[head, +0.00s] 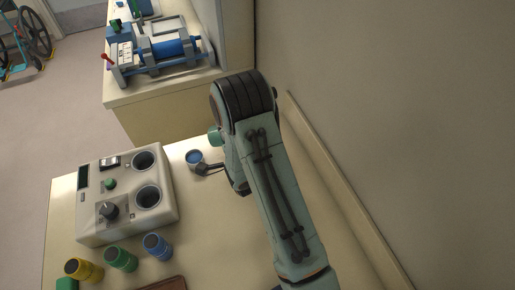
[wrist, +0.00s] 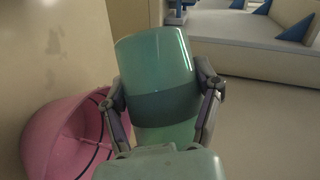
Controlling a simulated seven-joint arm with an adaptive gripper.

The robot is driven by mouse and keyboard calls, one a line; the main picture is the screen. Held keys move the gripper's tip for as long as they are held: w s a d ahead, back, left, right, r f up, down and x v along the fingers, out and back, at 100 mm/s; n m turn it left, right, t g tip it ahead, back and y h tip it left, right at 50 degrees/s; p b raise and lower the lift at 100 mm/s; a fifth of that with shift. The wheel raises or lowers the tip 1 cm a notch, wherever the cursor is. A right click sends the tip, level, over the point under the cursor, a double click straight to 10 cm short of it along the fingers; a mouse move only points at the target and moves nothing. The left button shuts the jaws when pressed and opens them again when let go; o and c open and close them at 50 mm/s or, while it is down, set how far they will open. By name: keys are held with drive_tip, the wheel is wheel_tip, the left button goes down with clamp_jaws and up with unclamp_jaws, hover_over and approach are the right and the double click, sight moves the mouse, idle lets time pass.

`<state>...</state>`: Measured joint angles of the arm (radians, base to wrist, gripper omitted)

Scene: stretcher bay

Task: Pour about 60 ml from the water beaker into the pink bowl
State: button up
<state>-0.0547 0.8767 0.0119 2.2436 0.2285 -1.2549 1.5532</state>
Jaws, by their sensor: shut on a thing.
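In the wrist view, my gripper (wrist: 162,88) is shut on a teal-green, see-through beaker (wrist: 155,58), one finger on each side. The beaker looks slightly tilted; a darker band shows across its lower half, perhaps the water. The pink bowl (wrist: 50,130) is at the lower left of the wrist view, beyond the left finger and partly hidden by it. A dark line curves across the bowl's inside. I see no stream of water. In the head view my arm hides the bowl, the beaker and most of my gripper.
A beige device with two round wells (head: 120,193) stands on the bench. Yellow (head: 84,270), green (head: 121,259) and blue (head: 157,247) containers stand before it. A small cup with blue inside (head: 195,158) is beside my arm. A blue-and-grey apparatus (head: 160,50) is behind; a wall is at right.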

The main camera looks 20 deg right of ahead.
drive_tip(key=shift+s+d+m, duration=0.1)
drive_tip(key=shift+d+m, duration=0.05)
drive_tip(key=shift+m, duration=0.15)
drive_tip(key=shift+s+d+r, duration=0.1)
drive_tip(key=shift+d+r, duration=0.1)
drive_tip(key=shift+r, duration=0.1)
idle(0.4)
drive_tip(key=shift+s+d+m+b, duration=0.1)
drive_tip(key=shift+d+m+b, duration=0.1)
drive_tip(key=shift+m+b, duration=0.1)
drive_tip(key=shift+w+a+f+n, duration=0.2)
drive_tip(key=shift+a+f+n, duration=0.15)
drive_tip(key=shift+a+n, duration=0.1)
drive_tip(key=shift+w+a, duration=0.1)
drive_tip(key=shift+a, duration=0.05)
